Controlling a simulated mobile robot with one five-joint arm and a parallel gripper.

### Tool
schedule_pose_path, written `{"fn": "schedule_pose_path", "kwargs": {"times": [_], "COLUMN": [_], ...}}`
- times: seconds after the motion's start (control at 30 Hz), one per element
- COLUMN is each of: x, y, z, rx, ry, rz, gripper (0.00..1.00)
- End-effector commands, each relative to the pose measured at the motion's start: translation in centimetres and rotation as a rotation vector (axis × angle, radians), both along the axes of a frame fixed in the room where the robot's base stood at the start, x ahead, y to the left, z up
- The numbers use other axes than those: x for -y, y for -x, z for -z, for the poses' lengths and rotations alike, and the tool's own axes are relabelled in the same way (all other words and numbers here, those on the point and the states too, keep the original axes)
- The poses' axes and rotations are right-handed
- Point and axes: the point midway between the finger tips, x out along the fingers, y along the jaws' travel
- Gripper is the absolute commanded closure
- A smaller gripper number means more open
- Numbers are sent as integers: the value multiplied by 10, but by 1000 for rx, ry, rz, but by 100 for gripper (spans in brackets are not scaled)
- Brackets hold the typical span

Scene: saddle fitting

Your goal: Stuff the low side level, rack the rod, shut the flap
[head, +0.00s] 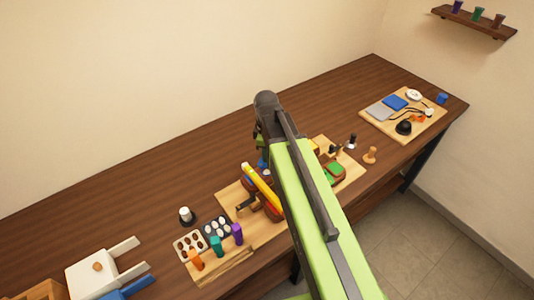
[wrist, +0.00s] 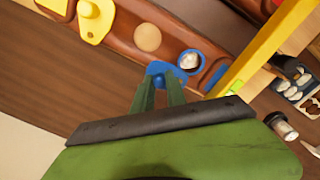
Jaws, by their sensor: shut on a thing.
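The brown saddle (wrist: 130,35) lies across the top of the wrist view and shows partly in the head view (head: 272,212). It carries a yellow knobbed flap (wrist: 95,22), a tan disc (wrist: 147,38) and a blue-rimmed opening (wrist: 191,62) with white stuffing inside. My gripper (wrist: 158,88) is shut on the knob of a blue flap (wrist: 160,69), just left of that opening, which is uncovered. The yellow rod (wrist: 262,48) runs slantwise beside the opening; it shows over the saddle in the head view (head: 260,186). My arm hides part of the saddle there.
A dark tray (head: 217,226) of white pieces and a pale tray (head: 190,246) of brown ones stand front left, near orange, teal and purple pegs. A white-topped jar (head: 186,216) stands behind them. A board of small items (head: 383,107) lies far right. The table's back left is clear.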

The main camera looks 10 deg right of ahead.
Motion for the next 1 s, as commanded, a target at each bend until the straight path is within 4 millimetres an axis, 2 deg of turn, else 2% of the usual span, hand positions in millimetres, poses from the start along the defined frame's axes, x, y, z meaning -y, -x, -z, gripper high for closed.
{"fn": "schedule_pose_path", "kwargs": {"times": [0.37,1.0], "x": [4,5], "y": [6,25], "z": [0,0], "rx": [2,3], "ry": [1,1], "rz": [210,815], "gripper": [100,100]}}
